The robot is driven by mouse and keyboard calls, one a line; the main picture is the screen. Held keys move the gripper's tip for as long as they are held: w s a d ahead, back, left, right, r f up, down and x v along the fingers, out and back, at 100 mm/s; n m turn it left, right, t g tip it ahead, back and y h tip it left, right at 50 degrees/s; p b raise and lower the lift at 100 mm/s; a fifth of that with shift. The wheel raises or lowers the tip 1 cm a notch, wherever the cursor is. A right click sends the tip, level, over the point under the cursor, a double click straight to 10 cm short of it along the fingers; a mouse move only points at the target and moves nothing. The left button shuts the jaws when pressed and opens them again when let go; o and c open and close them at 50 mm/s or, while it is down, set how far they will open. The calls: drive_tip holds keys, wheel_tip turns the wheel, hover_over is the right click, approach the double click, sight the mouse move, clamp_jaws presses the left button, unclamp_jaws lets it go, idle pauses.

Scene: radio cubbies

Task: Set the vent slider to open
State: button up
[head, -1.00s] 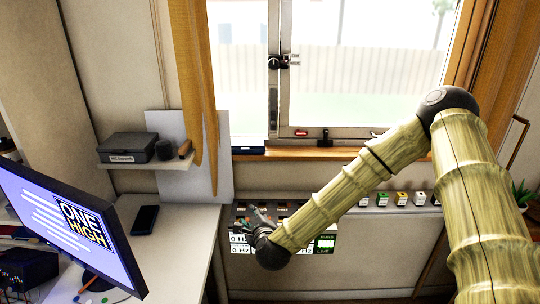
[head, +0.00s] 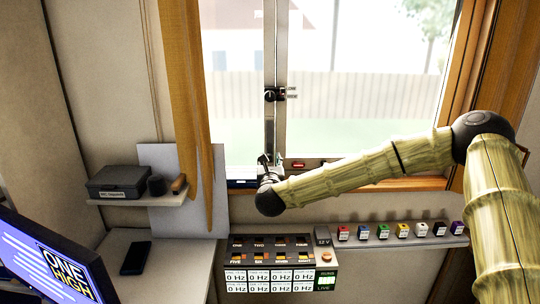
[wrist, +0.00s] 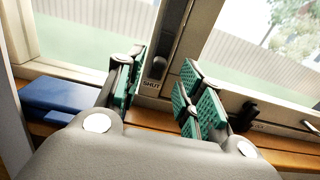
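In the wrist view a dark vertical slot runs up the window's middle post, with a dark slider knob (wrist: 158,66) low in it, just above a label reading SHUT. I take this to be the vent slider. My gripper (wrist: 164,70) is open, its green-padded fingers on either side of the knob in the picture. I cannot tell whether they touch it. In the head view my gripper (head: 270,162) is at the foot of the window's middle post and hides that part of it. Higher on the post is a black catch (head: 271,95) with small labels.
A blue box (wrist: 62,94) lies on the sill left of my gripper. A black handle (wrist: 243,116) is on the lower frame to the right. Below are a switch panel (head: 270,260) and a ledge of coloured blocks (head: 402,231). A shelf (head: 140,201) and curtain (head: 185,110) are left.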

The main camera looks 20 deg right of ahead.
sight(270, 157)
drive_tip(key=shift+p+x, duration=0.45)
drive_tip(key=shift+x, duration=1.9)
drive_tip(key=shift+c, duration=0.3)
clamp_jaws()
